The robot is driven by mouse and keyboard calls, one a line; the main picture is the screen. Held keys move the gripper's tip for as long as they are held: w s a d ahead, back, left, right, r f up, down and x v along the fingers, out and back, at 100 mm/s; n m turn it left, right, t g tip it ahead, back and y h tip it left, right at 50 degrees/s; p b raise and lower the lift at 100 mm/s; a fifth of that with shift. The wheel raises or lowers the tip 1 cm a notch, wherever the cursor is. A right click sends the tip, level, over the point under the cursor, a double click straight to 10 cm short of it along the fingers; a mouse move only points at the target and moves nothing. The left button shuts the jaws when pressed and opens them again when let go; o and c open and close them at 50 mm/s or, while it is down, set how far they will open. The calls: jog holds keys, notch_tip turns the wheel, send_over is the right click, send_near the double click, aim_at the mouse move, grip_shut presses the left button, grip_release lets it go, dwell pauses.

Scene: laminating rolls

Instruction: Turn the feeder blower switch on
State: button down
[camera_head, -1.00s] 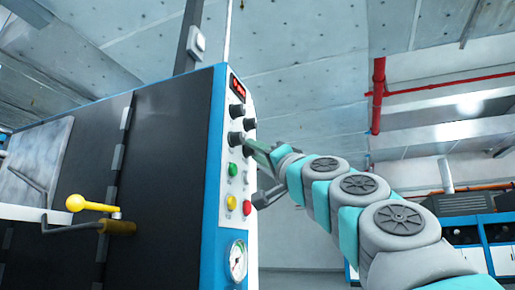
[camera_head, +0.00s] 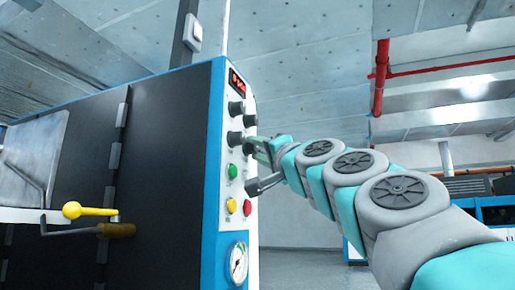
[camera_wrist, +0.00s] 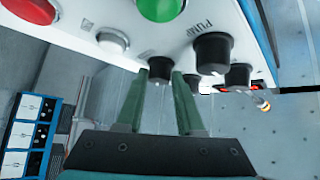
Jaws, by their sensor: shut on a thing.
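The machine's control panel (camera_head: 228,190) carries several black rotary knobs under a red-lit display (camera_head: 237,80). In the wrist view, one black knob (camera_wrist: 160,69) sits between the two green fingertips of my gripper (camera_wrist: 160,76). My gripper (camera_head: 253,146) is shut on this knob, at the lower right of the knob group in the head view. The knob's label is hidden or unreadable, so I cannot tell its setting. A larger black knob (camera_wrist: 212,52) beside it is labelled PUMP.
Below the knobs are a green button (camera_head: 233,171), a yellow button (camera_head: 231,205), a red button (camera_head: 247,207) and a gauge (camera_head: 236,263). A yellow-handled lever (camera_head: 88,210) sticks out at the left. Red pipes (camera_head: 381,75) run behind at the right.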

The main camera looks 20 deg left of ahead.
jog(key=c, duration=0.5)
grip_release()
jog(key=shift+c, duration=0.2)
jog(key=shift+s+d+f+b, duration=0.3)
jog(key=shift+f+b, duration=0.05)
jog(key=shift+b, duration=0.05)
jog(key=b+v, duration=0.2)
jog(key=v, duration=0.4)
jog(key=shift+s+d+b, duration=0.25)
jog(key=shift+s+b, duration=0.05)
jog(key=shift+b, duration=0.1)
